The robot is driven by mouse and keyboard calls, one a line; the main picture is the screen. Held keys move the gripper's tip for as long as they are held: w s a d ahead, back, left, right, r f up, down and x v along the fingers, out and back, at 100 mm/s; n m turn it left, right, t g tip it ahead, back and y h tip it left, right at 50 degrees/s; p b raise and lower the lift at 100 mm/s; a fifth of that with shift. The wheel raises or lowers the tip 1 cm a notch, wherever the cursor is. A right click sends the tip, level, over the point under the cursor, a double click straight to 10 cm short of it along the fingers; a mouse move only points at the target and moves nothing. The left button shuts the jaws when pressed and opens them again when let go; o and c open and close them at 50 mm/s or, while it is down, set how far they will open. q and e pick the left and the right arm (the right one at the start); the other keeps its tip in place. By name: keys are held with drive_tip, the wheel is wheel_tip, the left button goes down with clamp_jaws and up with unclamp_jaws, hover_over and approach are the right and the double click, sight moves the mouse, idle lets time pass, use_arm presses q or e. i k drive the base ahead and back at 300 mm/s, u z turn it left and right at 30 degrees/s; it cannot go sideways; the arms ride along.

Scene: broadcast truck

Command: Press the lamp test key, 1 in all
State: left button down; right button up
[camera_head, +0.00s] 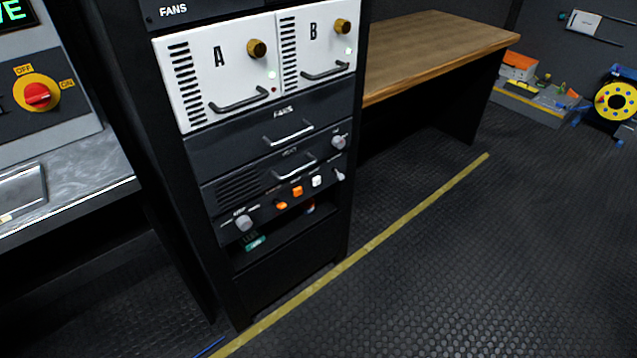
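A black equipment rack (290,265) stands left of centre. Its lower control panel (262,212) carries an orange key (297,191), a smaller orange key (281,205) and a white key (317,181). A large grey knob (243,222) is at the panel's left end and a small grey toggle or knob (340,175) at its right. The panel labels are too small to read, so I cannot tell which key is the lamp test key. Neither of my grippers is in view.
White units A (222,85) and B (318,45) with protruding handles sit above dark drawers (285,130). A console with a red rotary switch (38,95) is at left. A wooden desk (430,45) stands behind right. Floor right of the yellow line (400,222) is clear.

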sight(317, 180)
drive_tip(key=z, duration=0.5)
drive_tip(key=k, duration=0.6)
drive_tip(key=z, duration=1.2)
drive_tip(key=i, duration=1.05)
drive_tip(key=u, duration=0.7)
drive_tip(key=i, duration=0.65)
drive_tip(key=u, duration=0.65)
